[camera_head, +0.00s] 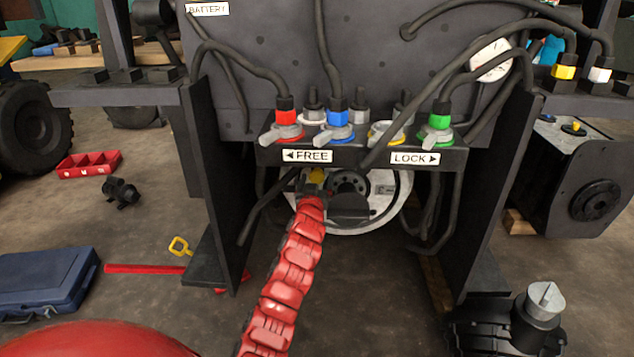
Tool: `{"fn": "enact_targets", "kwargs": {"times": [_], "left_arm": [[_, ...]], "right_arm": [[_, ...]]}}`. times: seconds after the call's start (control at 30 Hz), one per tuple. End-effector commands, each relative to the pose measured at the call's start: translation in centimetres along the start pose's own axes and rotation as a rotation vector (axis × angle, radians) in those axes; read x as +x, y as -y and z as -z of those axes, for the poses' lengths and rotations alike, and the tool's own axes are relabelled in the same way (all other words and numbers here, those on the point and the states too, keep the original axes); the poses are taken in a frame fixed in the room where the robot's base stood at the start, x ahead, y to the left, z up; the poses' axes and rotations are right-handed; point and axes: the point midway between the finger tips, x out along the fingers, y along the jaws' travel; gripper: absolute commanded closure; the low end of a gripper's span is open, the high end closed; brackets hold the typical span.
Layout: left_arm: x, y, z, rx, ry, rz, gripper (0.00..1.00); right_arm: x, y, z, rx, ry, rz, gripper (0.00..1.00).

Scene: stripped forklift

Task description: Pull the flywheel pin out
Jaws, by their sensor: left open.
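The flywheel is a pale metal disc (392,212) with a dark hub, low inside the forklift frame under the FREE and LOCK labels. A small yellow part (316,174), which looks like the head of the flywheel pin, shows at the disc's upper left. My left gripper (314,183) is at the end of the red segmented arm, right at this yellow part. It is open, but its fingers are small and dark here, and I cannot tell whether they touch the yellow part. The pin's shaft is hidden. My right gripper is not in view.
Dark upright plates (212,180) and (500,190) flank the opening. Above it is a valve bar (350,157) with coloured connectors and hanging black hoses. A blue case (42,280), a red tray (88,164) and a yellow-handled tool (180,246) lie on the floor at left.

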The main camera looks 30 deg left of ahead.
Motion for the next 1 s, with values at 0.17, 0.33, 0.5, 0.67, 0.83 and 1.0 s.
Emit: {"fn": "enact_targets", "kwargs": {"times": [0.17, 0.33, 0.5, 0.67, 0.83, 1.0], "left_arm": [[0.75, 0.08, -0.05, -0.004, 0.002, 0.003, 0.15], [0.82, 0.07, -0.01, -0.003, 0.002, 0.002, 0.15], [0.8, 0.06, -0.01, -0.002, 0.001, 0.002, 0.28], [0.79, 0.05, 0.0, -0.002, 0.001, 0.002, 0.57], [0.78, 0.04, 0.0, -0.002, 0.001, 0.001, 0.87], [0.78, 0.02, 0.0, -0.002, 0.001, 0.001, 1.0]], "right_arm": [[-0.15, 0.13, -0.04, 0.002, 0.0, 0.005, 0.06], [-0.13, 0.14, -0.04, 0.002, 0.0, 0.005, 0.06], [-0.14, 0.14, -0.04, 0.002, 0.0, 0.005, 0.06], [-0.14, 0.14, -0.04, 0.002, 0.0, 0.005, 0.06], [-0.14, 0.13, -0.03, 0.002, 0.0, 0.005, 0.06], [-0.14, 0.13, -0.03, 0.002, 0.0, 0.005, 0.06]]}}
